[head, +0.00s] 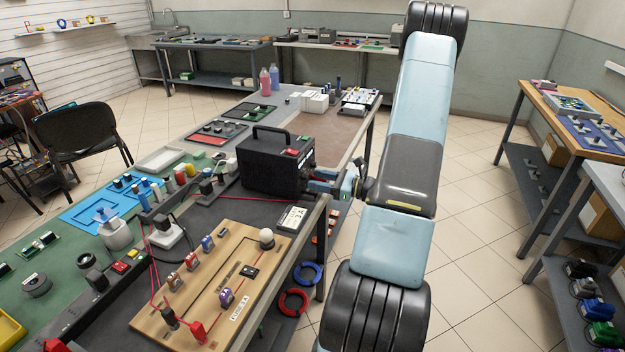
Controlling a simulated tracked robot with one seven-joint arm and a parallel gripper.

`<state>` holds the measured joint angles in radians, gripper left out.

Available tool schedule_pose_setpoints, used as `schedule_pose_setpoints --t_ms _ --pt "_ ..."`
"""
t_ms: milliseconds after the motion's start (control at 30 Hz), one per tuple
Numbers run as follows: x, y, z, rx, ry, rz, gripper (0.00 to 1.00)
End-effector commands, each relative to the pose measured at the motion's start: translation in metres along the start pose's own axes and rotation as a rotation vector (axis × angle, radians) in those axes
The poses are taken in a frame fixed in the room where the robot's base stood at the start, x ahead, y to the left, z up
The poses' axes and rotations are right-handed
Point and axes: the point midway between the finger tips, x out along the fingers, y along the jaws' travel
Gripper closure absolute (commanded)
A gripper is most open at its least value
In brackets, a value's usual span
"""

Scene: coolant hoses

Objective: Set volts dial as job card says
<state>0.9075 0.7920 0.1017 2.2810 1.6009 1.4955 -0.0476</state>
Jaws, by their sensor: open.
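A black power supply box (268,163) with a carry handle and a red switch on top stands on the dark bench mat. Its front face (307,165) is turned to the right and seen at a steep angle, so I cannot make out the volts dial or its setting. My gripper (314,182) is open at the lower part of that face, with its fingers pointing left toward it. I cannot tell whether they touch the box or surround a knob.
A wooden circuit board (212,285) with a lamp, clips and red leads lies in front of the box. A blue tray (110,203) and several small parts stand to the left.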

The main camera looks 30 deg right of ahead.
Motion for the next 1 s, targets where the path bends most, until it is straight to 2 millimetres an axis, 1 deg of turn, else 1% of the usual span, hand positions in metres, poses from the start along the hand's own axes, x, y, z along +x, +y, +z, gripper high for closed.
schedule_pose_setpoints --t_ms 33,100,200,333,567,1000 --pt "0.007 0.0 0.0 0.0 -0.001 0.002 0.52" --pt "0.014 0.0 0.0 0.0 -0.001 0.001 0.52" --pt "0.02 0.0 0.0 -0.001 -0.001 0.001 0.52" --pt "0.024 0.0 0.0 0.0 0.0 0.0 0.52" --pt "0.024 0.0 0.0 0.0 0.0 -0.001 0.52" --pt "0.023 0.0 0.0 0.0 0.0 0.0 0.93"
